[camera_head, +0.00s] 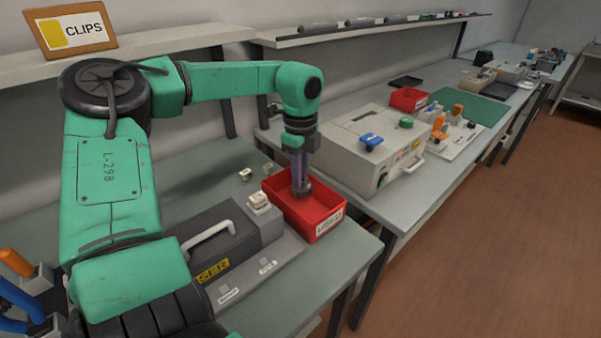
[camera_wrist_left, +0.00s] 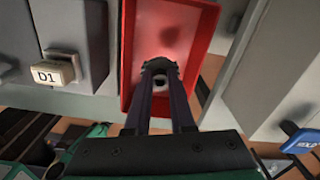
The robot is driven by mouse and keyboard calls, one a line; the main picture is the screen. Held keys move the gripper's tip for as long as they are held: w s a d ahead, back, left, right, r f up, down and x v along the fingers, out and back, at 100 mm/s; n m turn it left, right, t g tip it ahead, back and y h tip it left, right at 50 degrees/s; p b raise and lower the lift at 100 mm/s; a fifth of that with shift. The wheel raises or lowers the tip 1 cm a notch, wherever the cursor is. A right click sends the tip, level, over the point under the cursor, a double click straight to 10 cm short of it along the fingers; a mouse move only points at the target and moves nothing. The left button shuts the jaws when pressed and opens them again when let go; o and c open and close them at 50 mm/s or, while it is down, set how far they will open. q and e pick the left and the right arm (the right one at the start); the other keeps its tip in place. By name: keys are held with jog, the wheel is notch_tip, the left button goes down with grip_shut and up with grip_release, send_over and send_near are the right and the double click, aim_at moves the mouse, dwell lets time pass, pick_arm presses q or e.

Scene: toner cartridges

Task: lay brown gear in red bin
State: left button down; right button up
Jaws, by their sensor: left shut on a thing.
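The red bin (camera_head: 330,222) stands on the near bench, with a white label on its front wall. My left gripper (camera_head: 300,182) points down into the bin from above. It is shut on the brown gear (camera_head: 303,189), a small dark, brownish round part at the fingertips. In the left wrist view the gear (camera_wrist_left: 160,66) is between the two fingertips, over the floor of the bin (camera_wrist_left: 190,20). A dark shadow lies on the bin floor beyond it. I cannot tell whether the gear touches the floor. My right gripper is not in view.
A grey machine (camera_head: 225,240) with a white handle stands left of the bin. A light grey box machine (camera_head: 365,150) stands behind, to the right. Another, smaller red bin (camera_head: 408,98) is farther along the bench. A shelf with a CLIPS sign (camera_head: 72,32) is at the back left.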

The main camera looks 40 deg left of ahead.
pick_arm(q)
jog(key=c, duration=0.7)
grip_release()
notch_tip(320, 180, up, 15)
jog(key=shift+f, duration=0.2)
jog(key=shift+f, duration=0.1)
